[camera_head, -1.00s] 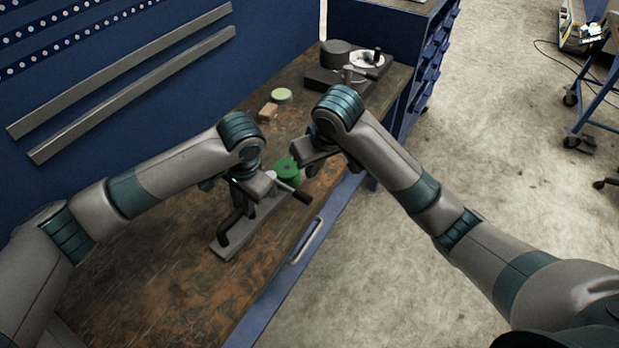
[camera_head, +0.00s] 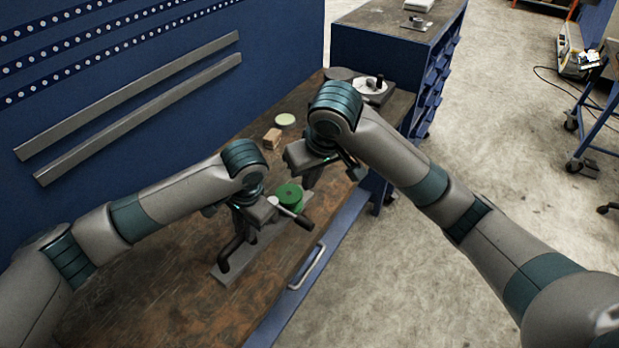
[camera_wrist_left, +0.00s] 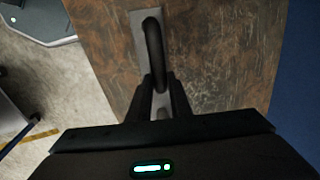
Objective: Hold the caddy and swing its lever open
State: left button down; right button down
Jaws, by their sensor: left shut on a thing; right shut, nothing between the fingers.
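The caddy is a grey base plate (camera_head: 232,272) on the wooden bench, with a black arched handle (camera_head: 229,254), a green drum (camera_head: 290,196) and a lever with a dark grip (camera_head: 297,217) pointing toward the front edge. My left gripper (camera_head: 244,226) is shut on the black handle. In the left wrist view, the handle (camera_wrist_left: 153,48) runs between the fingers (camera_wrist_left: 160,100), above the plate (camera_wrist_left: 139,28). My right gripper (camera_head: 309,180) is shut and empty, above and beyond the drum, apart from the lever. My left gripper partly hides the caddy's middle.
A small wooden block (camera_head: 272,138) and a pale green disc (camera_head: 285,120) lie further back on the bench (camera_head: 150,275). A dark device (camera_head: 375,90) stands at the far end, partly behind my right arm. The near left of the bench is clear.

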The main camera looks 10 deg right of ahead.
pick_arm(q)
jog(key=c, duration=1.5)
grip_release()
jog(key=shift+r, duration=0.1)
jog(key=shift+c, duration=0.2)
jog(key=shift+r, duration=0.1)
notch_tip(320, 180, up, 12)
jog(key=s+d, duration=0.1)
jog(key=s, duration=0.1)
jog(key=shift+d+f, duration=0.25)
